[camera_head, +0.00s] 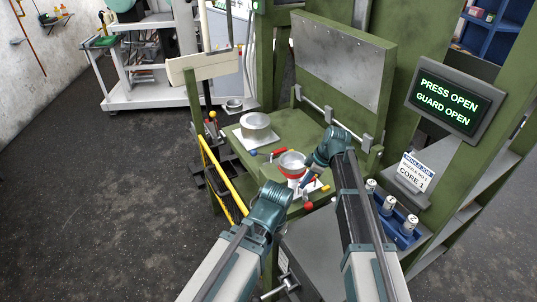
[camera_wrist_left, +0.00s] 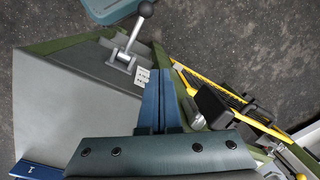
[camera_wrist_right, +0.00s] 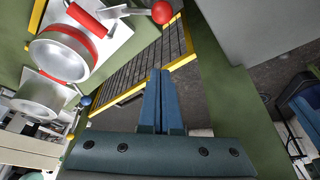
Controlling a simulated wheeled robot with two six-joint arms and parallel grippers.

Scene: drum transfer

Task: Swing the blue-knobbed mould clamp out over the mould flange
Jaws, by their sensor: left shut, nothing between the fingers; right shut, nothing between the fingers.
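The blue knob (camera_head: 253,153) of the mould clamp shows at the near corner of the plate under the plain metal mould (camera_head: 256,127). The blue knob (camera_wrist_right: 85,101) also shows in the right wrist view; its arm is too small to tell which way it points. A second mould (camera_head: 292,163) with a red ring stands nearer, with a red-knobbed clamp (camera_head: 309,205) beside it. My right gripper (camera_head: 304,186) is shut and empty, close to the red-ringed mould's right side. My left gripper (camera_wrist_left: 158,75) is shut and empty; the head view hides its fingers behind its wrist.
A yellow guard rail (camera_head: 216,173) runs along the table's left side. A lever with a black knob (camera_wrist_left: 145,9) stands ahead of my left fingers. A blue tray (camera_head: 398,232) with small cylinders is at the right.

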